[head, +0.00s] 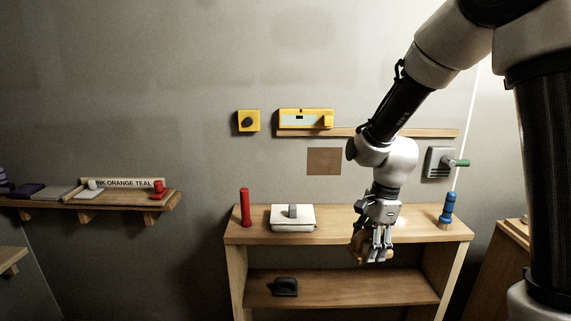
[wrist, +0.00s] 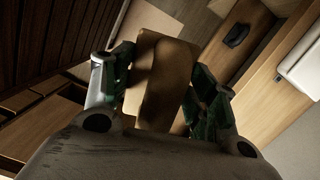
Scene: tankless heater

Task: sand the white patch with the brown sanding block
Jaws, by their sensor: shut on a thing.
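My gripper (head: 376,257) hangs pointing down in front of the wooden shelf unit, right of its middle. It is shut on the brown sanding block (head: 357,245), which shows light brown beside the fingers. In the wrist view, the block (wrist: 165,85) sits between the two green-padded fingers of my gripper (wrist: 162,75), clear of the shelf surfaces as far as I can see. I cannot make out a distinct white patch on the wall; my arm covers part of the wall. A brown square (head: 324,161) is on the wall left of my wrist.
The unit's top (head: 340,234) carries a red cylinder (head: 245,208), a white box with a grey knob (head: 292,218) and a blue-handled tool (head: 447,212). A black object (head: 284,287) lies on the lower shelf. Yellow wall devices (head: 306,118) and a green-handled grey box (head: 440,162) hang above.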

